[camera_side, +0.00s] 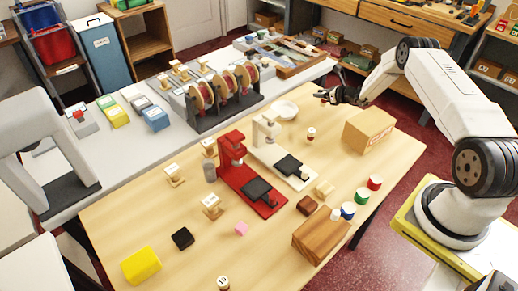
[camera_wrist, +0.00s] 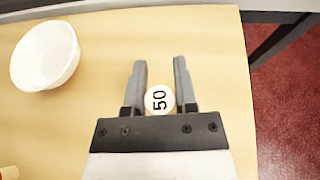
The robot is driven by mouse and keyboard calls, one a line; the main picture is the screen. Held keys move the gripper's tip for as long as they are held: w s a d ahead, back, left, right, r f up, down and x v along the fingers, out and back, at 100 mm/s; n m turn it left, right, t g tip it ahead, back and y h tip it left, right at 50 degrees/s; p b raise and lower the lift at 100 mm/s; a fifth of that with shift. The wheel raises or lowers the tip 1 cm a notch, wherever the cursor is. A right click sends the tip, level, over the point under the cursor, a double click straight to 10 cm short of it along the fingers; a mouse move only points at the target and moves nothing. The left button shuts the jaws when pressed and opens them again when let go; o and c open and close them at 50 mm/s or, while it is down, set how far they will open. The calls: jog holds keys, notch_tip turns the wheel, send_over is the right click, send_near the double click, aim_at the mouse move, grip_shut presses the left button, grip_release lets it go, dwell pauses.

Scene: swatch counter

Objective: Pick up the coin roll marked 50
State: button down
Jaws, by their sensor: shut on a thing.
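The coin roll marked 50 (camera_wrist: 159,99) shows its round white end with black digits in the wrist view. It sits between the two fingers of my gripper (camera_wrist: 160,85), which is shut on it. In the side view my gripper (camera_side: 328,96) is near the far right corner of the wooden table, right of the white bowl. The roll cannot be made out there, and whether it is clear of the table I cannot tell.
A white bowl (camera_wrist: 45,55) is left of my gripper. Red and white stands (camera_side: 250,172) fill the table's middle. Another roll marked 10 (camera_side: 222,283) is at the front.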

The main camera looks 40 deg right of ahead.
jog(key=shift+r, duration=0.15)
jog(key=shift+r, duration=1.1)
jog(key=s+a+r, duration=0.6)
jog(key=s+r, duration=0.4)
jog(key=s, duration=0.2)
jog(key=shift+s+a+r, duration=0.15)
jog(key=shift+a+r, duration=0.1)
jog(key=shift+r, duration=0.05)
jog(key=shift+d, duration=0.1)
